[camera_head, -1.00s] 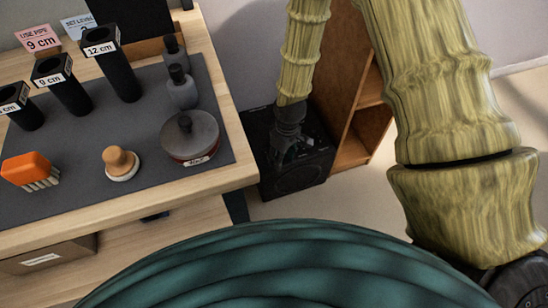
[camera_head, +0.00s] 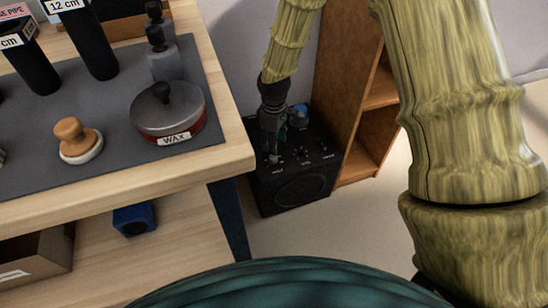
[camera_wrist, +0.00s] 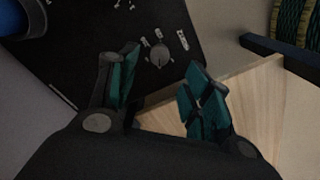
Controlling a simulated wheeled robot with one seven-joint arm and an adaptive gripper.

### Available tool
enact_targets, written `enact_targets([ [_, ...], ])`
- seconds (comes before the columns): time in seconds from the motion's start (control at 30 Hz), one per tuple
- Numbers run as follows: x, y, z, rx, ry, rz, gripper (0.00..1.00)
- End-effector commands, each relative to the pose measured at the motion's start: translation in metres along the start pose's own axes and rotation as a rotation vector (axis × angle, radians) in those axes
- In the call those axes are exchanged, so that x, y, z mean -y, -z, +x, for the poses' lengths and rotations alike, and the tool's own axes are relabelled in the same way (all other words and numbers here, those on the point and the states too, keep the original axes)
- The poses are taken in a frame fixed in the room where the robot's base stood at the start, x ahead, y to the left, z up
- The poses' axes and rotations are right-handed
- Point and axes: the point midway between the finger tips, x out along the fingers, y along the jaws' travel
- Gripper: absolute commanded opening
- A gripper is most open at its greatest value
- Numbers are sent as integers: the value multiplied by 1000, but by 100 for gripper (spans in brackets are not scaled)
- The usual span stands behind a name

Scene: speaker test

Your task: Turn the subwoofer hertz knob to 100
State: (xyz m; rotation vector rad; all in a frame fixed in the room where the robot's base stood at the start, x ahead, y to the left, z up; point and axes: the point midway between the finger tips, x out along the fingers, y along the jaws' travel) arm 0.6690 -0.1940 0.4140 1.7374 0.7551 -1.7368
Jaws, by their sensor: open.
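The subwoofer (camera_head: 300,188) is a black box on the floor between the table and a wooden shelf. Its top panel (camera_wrist: 80,55) carries several small controls. In the wrist view, a round grey knob (camera_wrist: 160,56) lies just beyond the gap between my fingertips, beside a pale slotted control (camera_wrist: 182,40). The markings and the knob's setting are too small to read. My gripper (camera_wrist: 162,80) is open and empty, apart from the knob as far as I can tell. In the head view, my gripper (camera_head: 272,145) is over the left part of the subwoofer's top.
The wooden table (camera_head: 235,150) stands close on the left, with a wax tin (camera_head: 165,115) near its edge. The wooden shelf (camera_head: 345,95) stands close behind on the right. A blue object (camera_head: 300,110) is at the subwoofer's back. Floor is clear in front.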

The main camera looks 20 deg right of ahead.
Motion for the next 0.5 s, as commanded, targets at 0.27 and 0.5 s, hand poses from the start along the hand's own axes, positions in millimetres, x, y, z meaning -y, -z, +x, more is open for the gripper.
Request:
enact_targets([
  [0.27, 0, 0, 50, 1, 1, 0, 49],
  [0.5, 0, 0, 72, 1, 0, 1, 49],
])
